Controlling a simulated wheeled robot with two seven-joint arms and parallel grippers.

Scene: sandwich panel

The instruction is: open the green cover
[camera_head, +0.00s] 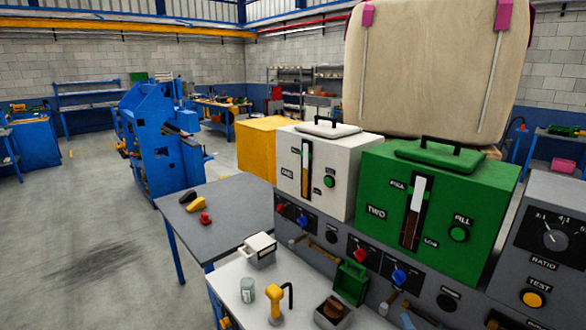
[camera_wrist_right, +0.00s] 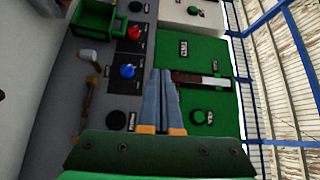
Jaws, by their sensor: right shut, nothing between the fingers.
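The green cover (camera_head: 440,153) is a flat lid with a black arched handle (camera_head: 452,143). It lies flat on top of the green box (camera_head: 378,203) marked TWO in the head view. The box's front, with its gauge and round green button, also shows in the right wrist view (camera_wrist_right: 220,58); I cannot make out the cover there. My right gripper (camera_wrist_right: 164,72) is shut and empty, its fingers pointing towards the front of the green box. I cannot tell the gap between fingertips and box. My left gripper is not in view.
A white box (camera_head: 340,180) with its own handled lid stands left of the green box. A large beige container (camera_head: 430,75) rises close behind. The grey control panel (camera_head: 317,236) with knobs runs below the boxes. A small green bin (camera_head: 351,282) stands on the worktop in front.

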